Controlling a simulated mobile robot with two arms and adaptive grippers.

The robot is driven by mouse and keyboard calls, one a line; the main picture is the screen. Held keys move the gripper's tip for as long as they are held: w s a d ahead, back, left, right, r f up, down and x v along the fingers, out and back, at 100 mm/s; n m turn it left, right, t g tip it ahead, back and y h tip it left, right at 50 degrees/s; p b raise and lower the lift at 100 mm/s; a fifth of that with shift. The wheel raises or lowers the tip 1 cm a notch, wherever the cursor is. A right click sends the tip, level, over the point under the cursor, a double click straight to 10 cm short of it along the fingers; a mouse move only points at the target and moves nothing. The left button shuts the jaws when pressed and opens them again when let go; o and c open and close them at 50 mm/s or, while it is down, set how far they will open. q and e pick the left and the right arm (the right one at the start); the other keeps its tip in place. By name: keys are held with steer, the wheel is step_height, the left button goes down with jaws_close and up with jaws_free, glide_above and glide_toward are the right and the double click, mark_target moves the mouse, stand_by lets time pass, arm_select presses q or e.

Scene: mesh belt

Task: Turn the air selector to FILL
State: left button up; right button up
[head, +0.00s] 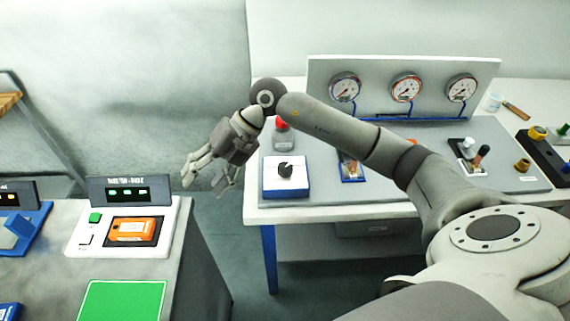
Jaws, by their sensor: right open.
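A black knob (285,170) sits on a white block with a blue front (287,190) at the left end of the white table. It looks like a selector, but I cannot read any FILL mark or tell which way it points. My right gripper (206,182) is open and empty, left of the knob and apart from it, in front of the gap between the two tables. My right arm reaches across the white table from the right and hides part of it. My left gripper is not in view.
A panel with three gauges (406,88) stands at the table's back. A red-capped bottle (281,138) is behind the knob. Brass fittings (538,133) lie at the right. On the left counter, a white device (84,240) holds an orange unit (132,230) near a green mat (122,301).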

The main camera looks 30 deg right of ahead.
steer(key=w+d+m+h, duration=0.15)
steer(key=d+h, duration=0.35)
steer(key=d, duration=0.6)
steer(key=m+g+h, duration=0.1)
steer(key=m+h, duration=0.1)
steer(key=h, duration=0.2)
glide_toward(285, 167)
steer(key=f+p, duration=0.1)
steer(key=f, duration=0.1)
steer(key=f+p, duration=0.1)
steer(key=f, duration=0.2)
steer(key=f+p, duration=0.1)
steer(key=f, duration=0.2)
steer(key=shift+w+d, duration=0.15)
steer(key=shift+d, duration=0.1)
steer(key=shift+f+p, duration=0.35)
steer(key=shift+f, duration=0.3)
